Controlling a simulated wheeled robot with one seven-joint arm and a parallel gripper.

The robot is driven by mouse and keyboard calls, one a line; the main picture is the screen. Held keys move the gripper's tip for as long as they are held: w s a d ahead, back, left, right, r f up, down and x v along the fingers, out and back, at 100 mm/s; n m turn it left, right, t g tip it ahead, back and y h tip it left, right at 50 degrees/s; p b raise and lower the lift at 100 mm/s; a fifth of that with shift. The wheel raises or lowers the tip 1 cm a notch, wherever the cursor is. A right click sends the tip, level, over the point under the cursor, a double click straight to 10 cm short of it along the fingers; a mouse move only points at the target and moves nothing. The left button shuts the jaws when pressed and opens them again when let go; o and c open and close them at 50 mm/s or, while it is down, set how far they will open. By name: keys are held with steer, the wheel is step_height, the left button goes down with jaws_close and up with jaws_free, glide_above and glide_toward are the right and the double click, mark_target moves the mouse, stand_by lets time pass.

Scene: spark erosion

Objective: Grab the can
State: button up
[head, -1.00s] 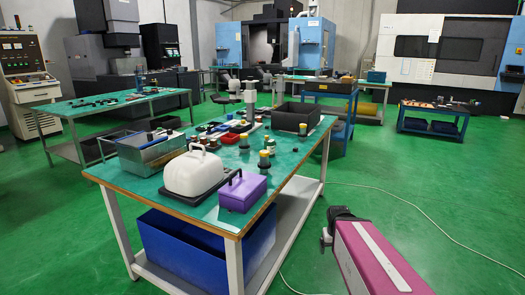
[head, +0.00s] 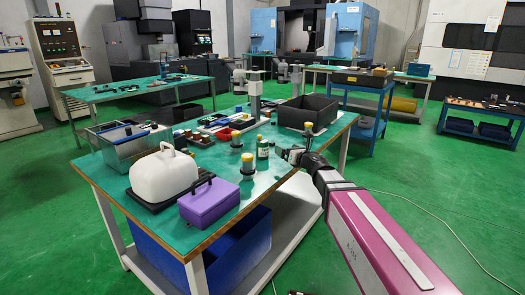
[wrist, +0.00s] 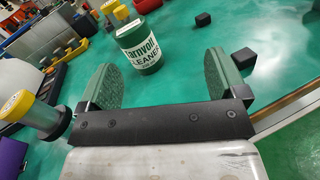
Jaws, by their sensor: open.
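The can is dark green with a white label reading "CLEANER"; it stands upright on the green table top (head: 272,183) near its right edge in the head view (head: 263,149). In the wrist view the can (wrist: 142,52) is ahead of my gripper (wrist: 161,80), between the lines of its two fingers and a little left of centre. My gripper is open and empty, with green pads facing each other. In the head view my gripper (head: 290,155) is just right of the can. The can appears apart from both fingers.
A black bin (head: 307,115) is farther back. A purple box (head: 208,202) and white container (head: 163,175) sit at the front left. Small black blocks (wrist: 242,61) lie right of the can.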

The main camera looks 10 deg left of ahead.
mark_target(267, 144)
steer(key=a+n, duration=0.1)
steer(key=s+a+n+g+y, duration=0.1)
steer(key=n+g, duration=0.1)
steer(key=shift+s+a+r, duration=0.15)
steer(key=shift+a+r, duration=0.15)
steer(key=shift+a, duration=0.1)
steer(key=shift+a+n, duration=0.35)
steer(key=shift+n, duration=0.05)
steer(key=x, duration=1)
steer(key=shift+a+r, duration=0.15)
steer(key=shift+r, duration=0.1)
steer(key=shift+s, duration=0.1)
steer(key=c, duration=1.2)
